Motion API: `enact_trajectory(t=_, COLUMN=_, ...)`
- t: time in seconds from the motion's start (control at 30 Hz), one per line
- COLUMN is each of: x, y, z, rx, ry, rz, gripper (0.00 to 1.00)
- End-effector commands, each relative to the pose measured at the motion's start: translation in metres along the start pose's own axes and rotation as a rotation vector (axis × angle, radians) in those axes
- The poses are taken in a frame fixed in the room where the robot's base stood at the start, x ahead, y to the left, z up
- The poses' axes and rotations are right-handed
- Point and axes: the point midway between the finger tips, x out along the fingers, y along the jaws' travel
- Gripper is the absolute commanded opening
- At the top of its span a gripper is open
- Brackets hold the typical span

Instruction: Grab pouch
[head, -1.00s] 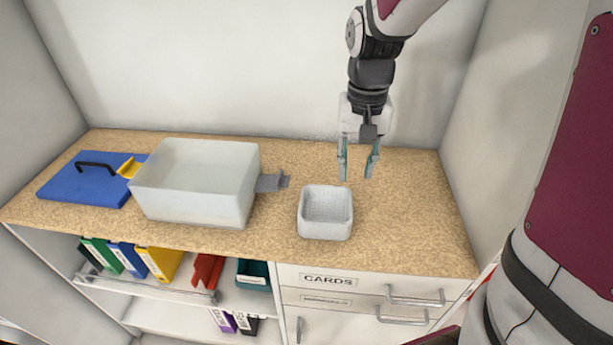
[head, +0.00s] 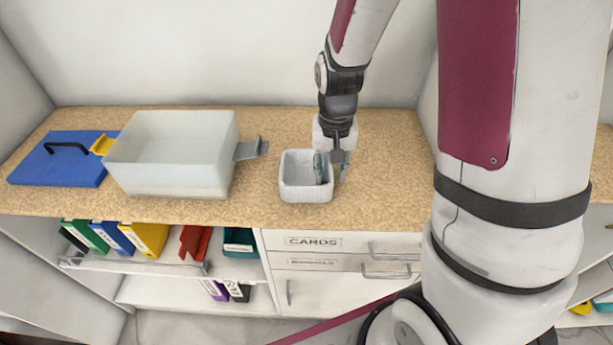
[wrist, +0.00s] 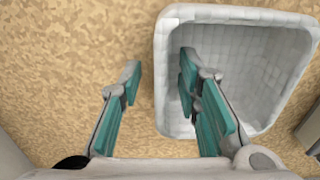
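I see nothing that I can clearly name as a pouch in either view. A small white open basket (head: 305,192) with a tiled-looking inside stands on the wood-grain counter, and it fills the right of the wrist view (wrist: 172,95). The basket looks empty where its inside shows. My gripper (head: 333,170) is open at the basket's right side in the head view. In the wrist view my gripper (wrist: 160,78) has one teal-padded finger over the basket's inside and the other outside it, with the basket's wall between them. Contact with the wall cannot be told.
A large whitish bin (head: 170,180) stands left on the counter (head: 260,215), with a grey tab (head: 250,149) at its right. A blue lid (head: 60,165) with a black handle lies further left. Binders and drawers (head: 330,242) are below. The counter behind the basket is clear.

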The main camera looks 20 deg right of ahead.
Motion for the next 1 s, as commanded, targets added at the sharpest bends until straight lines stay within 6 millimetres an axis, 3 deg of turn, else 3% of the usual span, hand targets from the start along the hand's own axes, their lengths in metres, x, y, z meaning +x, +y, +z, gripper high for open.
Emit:
enact_trajectory(t=0.23, x=0.001, y=0.0, z=0.0, rx=0.0, ry=0.0, rz=0.0, gripper=0.29)
enact_trajectory(t=0.37, x=0.001, y=0.0, z=0.0, rx=0.0, ry=0.0, rz=0.0, gripper=0.0)
enact_trajectory(t=0.77, x=0.0, y=0.0, z=0.0, rx=0.0, ry=0.001, rz=0.0, gripper=0.0)
enact_trajectory(t=1.0, x=-0.014, y=-0.001, z=-0.001, rx=0.0, ry=0.003, rz=-0.002, gripper=0.0)
